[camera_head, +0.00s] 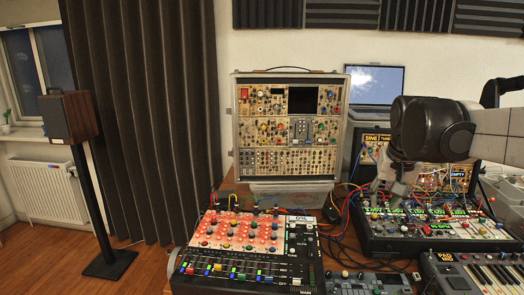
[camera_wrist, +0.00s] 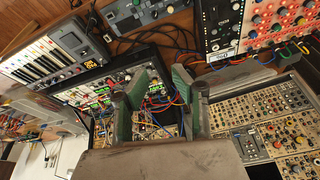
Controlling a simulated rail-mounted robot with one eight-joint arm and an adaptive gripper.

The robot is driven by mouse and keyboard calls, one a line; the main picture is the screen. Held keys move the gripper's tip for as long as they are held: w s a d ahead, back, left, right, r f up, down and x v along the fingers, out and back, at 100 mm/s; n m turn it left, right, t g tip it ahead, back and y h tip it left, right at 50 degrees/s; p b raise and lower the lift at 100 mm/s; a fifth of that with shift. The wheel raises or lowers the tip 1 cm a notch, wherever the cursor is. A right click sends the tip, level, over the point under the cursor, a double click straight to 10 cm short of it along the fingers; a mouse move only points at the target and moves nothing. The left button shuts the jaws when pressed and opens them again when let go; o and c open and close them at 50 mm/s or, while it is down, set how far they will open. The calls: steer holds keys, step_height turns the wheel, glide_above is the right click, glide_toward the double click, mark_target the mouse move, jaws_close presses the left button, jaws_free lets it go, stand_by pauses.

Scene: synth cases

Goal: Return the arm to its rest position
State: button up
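My arm comes in from the right in the camera_head view, in front of the back wall and above the synth cases. My gripper (camera_head: 392,185) points down there over the left part of the low patched synth case (camera_head: 385,243); its fingertips are hard to make out. In the camera_wrist view my gripper (camera_wrist: 160,80) has its two green-padded fingers apart. Nothing is held between them; the patched case with blue, red and orange cables shows behind the gap. I cannot tell whether the fingers touch any cable.
A tall modular case (camera_head: 290,130) stands at the table's back, with a laptop (camera_head: 377,85) to its right. A red-lit mixer (camera_head: 245,240) is front left and a keyboard (camera_head: 480,272) front right. A speaker on a stand (camera_head: 68,117) is far left. Open floor lies left of the table.

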steer(key=s+a+f+n+t, duration=0.1)
steer(key=s+a+f, duration=0.2)
steer(key=s, duration=0.4)
steer(key=s+a+f+n+t, duration=0.1)
steer(key=s+a+f, duration=0.2)
steer(key=s, duration=0.4)
steer(key=s+a+f+n+t, duration=0.1)
steer(key=s+a+f, duration=0.2)
steer(key=s, duration=0.4)
steer(key=shift+a+f+n+y, duration=0.25)
steer(key=shift+a+n+y, duration=0.05)
steer(key=shift+a+y, duration=0.1)
